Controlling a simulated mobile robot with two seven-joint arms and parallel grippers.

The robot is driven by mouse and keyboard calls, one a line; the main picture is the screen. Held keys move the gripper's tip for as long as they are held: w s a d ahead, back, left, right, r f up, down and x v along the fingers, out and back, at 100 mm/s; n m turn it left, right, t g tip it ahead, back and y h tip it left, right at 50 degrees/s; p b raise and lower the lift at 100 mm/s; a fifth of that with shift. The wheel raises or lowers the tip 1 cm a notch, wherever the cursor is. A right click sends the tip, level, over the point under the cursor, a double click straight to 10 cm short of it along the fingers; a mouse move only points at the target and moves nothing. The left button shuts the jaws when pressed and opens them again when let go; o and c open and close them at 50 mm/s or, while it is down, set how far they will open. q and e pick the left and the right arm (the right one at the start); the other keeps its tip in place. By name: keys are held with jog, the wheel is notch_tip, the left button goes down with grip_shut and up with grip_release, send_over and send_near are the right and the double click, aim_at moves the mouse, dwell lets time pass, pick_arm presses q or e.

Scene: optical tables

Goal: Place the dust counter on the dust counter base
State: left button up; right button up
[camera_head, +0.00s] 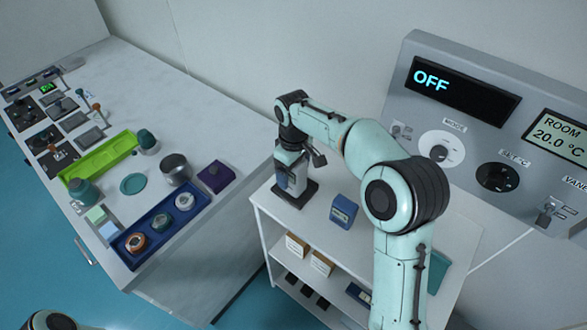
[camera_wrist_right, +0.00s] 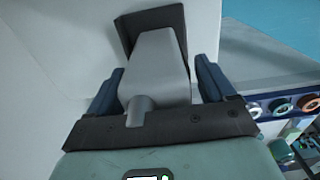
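My right gripper (camera_head: 303,156) is at the counter's top. In the wrist view its blue fingers (camera_wrist_right: 160,85) stand on either side of the counter, with a narrow gap at the right finger; it looks open. My left gripper is out of view.
A blue device (camera_head: 343,211) stands beside the base on the cart. Small boxes (camera_head: 321,263) are on the shelf below. The left table holds a green tray (camera_head: 72,174), a blue tray (camera_head: 202,199), a purple box (camera_head: 216,176) and a metal pot (camera_head: 175,169). A control panel (camera_head: 405,100) is behind.

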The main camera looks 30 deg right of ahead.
notch_tip(320, 180, up, 12)
jog(key=shift+r+p, duration=0.2)
jog(key=shift+p, duration=1.05)
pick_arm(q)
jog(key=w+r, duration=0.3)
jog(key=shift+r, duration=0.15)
pick_arm(e)
jog(key=shift+f, duration=0.1)
